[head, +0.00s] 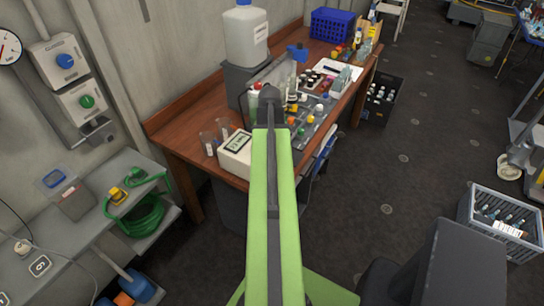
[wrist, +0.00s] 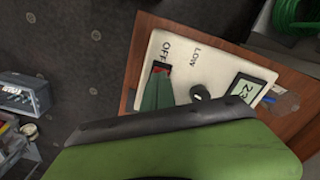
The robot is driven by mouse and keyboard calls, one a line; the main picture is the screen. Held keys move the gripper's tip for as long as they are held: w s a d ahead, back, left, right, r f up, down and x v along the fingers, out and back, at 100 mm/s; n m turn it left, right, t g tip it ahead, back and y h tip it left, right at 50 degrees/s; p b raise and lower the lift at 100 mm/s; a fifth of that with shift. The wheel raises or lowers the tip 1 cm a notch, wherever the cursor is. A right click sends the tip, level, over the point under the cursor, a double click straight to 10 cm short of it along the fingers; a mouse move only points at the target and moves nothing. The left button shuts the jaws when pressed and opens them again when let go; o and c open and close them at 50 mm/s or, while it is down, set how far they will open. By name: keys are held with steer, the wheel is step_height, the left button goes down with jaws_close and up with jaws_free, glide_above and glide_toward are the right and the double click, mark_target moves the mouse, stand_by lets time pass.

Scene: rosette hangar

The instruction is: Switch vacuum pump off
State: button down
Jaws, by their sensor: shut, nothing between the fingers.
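In the wrist view a white box (wrist: 222,68) fills the middle, on the corner of a brown wooden bench. In the head view the white box (head: 236,157) sits at the near bench end, left of my arm. I cannot read a pump name on it.
The bench (head: 180,115) holds a white jug (head: 245,38), a blue basket (head: 332,25) and small bottles. A grey crate (head: 480,225) stands right. Wall boxes (head: 62,62) and a green hose (head: 138,215) are left. Dark floor is open between.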

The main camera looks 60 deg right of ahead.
steer(key=shift+f+b, duration=0.45)
steer(key=shift+f, duration=0.05)
steer(key=shift+r, duration=0.1)
step_height(320, 180, up, 7)
steer(key=p, duration=0.7)
